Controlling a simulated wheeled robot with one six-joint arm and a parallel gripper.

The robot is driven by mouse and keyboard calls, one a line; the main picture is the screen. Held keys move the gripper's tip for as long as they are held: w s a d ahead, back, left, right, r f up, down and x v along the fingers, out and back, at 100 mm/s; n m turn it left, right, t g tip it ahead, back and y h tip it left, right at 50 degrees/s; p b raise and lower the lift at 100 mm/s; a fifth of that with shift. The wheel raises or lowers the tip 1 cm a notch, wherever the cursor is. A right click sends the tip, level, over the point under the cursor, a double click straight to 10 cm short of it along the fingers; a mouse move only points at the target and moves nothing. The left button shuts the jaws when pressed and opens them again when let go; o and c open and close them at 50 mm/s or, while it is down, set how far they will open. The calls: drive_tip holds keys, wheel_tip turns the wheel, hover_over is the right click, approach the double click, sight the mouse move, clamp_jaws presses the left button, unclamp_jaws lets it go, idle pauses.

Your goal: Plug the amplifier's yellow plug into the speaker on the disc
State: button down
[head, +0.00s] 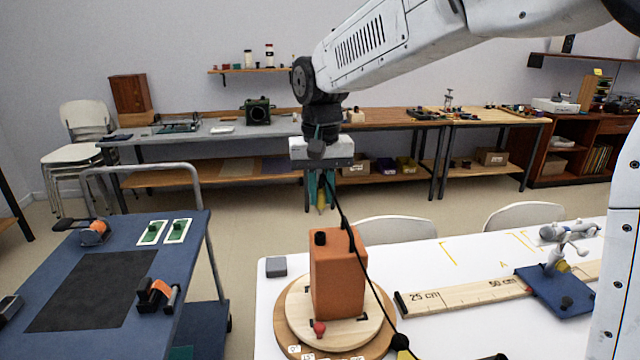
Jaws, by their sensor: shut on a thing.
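The speaker is an orange-brown box (338,285) standing upright on a round light wooden disc (297,305), with a black knob on its top. A red knob (319,328) is at the disc's front, below the speaker. My gripper (321,204) is shut on the yellow plug (321,208), pointing down, above and apart from the speaker and slightly left of its middle. The plug is small and partly hidden by the fingers. A black cable (345,225) runs from the gripper down past the speaker's right side to the table's front. I cannot make out the amplifier.
The white table (440,330) holds a small grey block (276,266), a wooden ruler (460,295) and a blue-based stand (556,290) at right. A black and yellow piece (401,344) is at the front edge. A blue cart (195,240) stands at left.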

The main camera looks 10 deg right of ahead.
sight(320, 209)
drive_tip(key=shift+f, duration=2.55)
drive_tip(key=shift+s+f, duration=0.15)
drive_tip(key=shift+f, duration=0.4)
drive_tip(key=c, duration=1.3)
unclamp_jaws()
drive_tip(key=shift+r, duration=0.1)
wheel_tip(320, 209, up, 7)
drive_tip(key=shift+r, duration=0.2)
drive_tip(key=shift+t, duration=0.7)
drive_tip(key=s+d+f, duration=0.1)
drive_tip(key=s+d, duration=0.5)
drive_tip(key=s, duration=0.3)
drive_tip(key=s+d+f, duration=0.1)
drive_tip(key=s+d, duration=0.4)
drive_tip(key=s, duration=0.5)
drive_tip(key=s+d+f, duration=0.1)
drive_tip(key=s+d, duration=0.5)
drive_tip(key=s, duration=0.4)
drive_tip(key=shift+s+d, duration=0.2)
drive_tip(key=shift+d, duration=0.15)
